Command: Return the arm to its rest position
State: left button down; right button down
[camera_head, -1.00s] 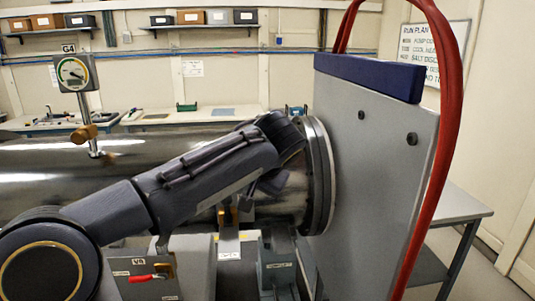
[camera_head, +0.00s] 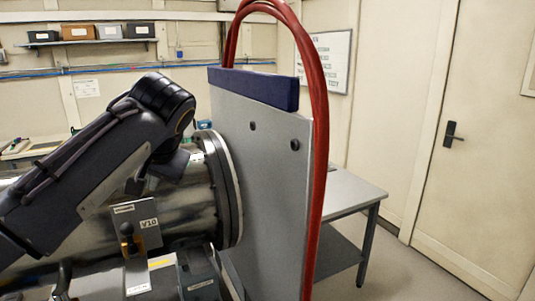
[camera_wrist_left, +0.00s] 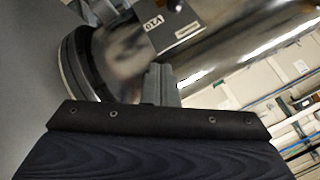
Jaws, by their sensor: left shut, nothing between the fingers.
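My left arm (camera_head: 90,160) comes in from the left of the head view, rises to a bend and turns down in front of the steel vessel (camera_head: 195,205). My left gripper is mostly hidden behind the arm there. In the left wrist view, the narrow grey fingers (camera_wrist_left: 158,75) of this gripper are together and empty, above a dark bolted plate. The vessel and its tag plate (camera_wrist_left: 174,28) lie beyond them. My right gripper is not in view.
A grey upright panel (camera_head: 265,150) with a blue top strip stands right of the vessel flange. Red hoses (camera_head: 318,150) loop over it. A valve plate (camera_head: 138,228) is on the vessel's near side. A grey table (camera_head: 350,190) stands behind the panel; open floor lies right.

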pick_arm(q)
jog(key=s+a+f+m+h+b, duration=0.1)
jog(key=s+f+h, duration=0.4)
jog(key=s+f, duration=0.95)
jog(key=s+d+f+n+h, duration=0.1)
jog(key=s+d+f+h, duration=0.1)
jog(key=s+f, duration=0.3)
jog(key=s+d+f+n+h+b, duration=0.1)
jog(key=s+d+f, duration=0.4)
jog(key=f, duration=0.5)
jog(key=shift+s+n+h, duration=0.3)
jog(key=shift+s+h, duration=0.05)
jog(key=shift+h, duration=0.35)
jog(key=shift+a, duration=0.1)
